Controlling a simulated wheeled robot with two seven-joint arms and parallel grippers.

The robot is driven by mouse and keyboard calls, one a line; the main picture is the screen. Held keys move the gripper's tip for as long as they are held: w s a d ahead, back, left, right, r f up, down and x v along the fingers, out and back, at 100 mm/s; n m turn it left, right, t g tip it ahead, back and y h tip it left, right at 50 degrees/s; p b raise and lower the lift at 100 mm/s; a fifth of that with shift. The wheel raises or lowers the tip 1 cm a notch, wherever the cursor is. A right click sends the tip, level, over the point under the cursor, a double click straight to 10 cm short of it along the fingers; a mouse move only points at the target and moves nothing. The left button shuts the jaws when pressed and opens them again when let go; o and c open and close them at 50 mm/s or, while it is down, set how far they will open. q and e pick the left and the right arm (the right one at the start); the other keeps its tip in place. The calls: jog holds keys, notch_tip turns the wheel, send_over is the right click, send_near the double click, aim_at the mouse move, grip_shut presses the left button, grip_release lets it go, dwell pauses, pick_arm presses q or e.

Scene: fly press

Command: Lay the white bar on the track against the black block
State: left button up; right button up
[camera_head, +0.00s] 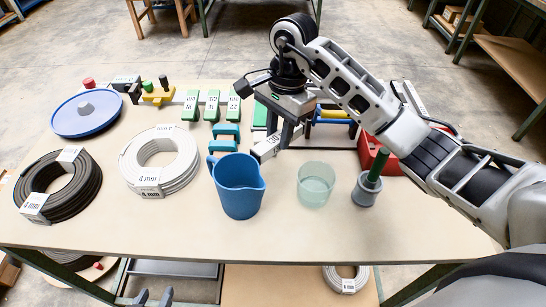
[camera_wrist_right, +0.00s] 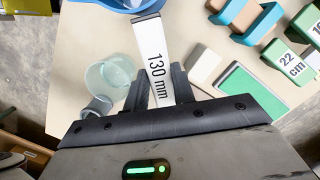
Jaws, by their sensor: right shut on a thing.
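The white bar (camera_head: 265,148), marked 130 mm, is held by my right gripper (camera_head: 284,138) above the table, behind the blue jug. In the right wrist view the same bar (camera_wrist_right: 156,62) sticks out between the two fingers (camera_wrist_right: 160,88), its far end near the blue jug. The bar is well apart from both. Two dark tips of my left gripper (camera_head: 153,298) show spread and empty at the bottom edge.
Green blocks (camera_head: 212,105) stand by the track's right part, with blue brackets (camera_head: 225,136) in front. A blue jug (camera_head: 238,186), clear cup (camera_head: 316,184), cable coils (camera_head: 160,161) and blue disc (camera_head: 86,113) stand around. The front table strip is clear.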

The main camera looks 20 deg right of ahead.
aim_at(276, 174)
notch_tip(276, 174, down, 9)
jog(key=shift+f+p, duration=0.1)
jog(key=shift+p, duration=0.2)
jog(key=shift+f, duration=0.15)
jog(key=o, duration=1)
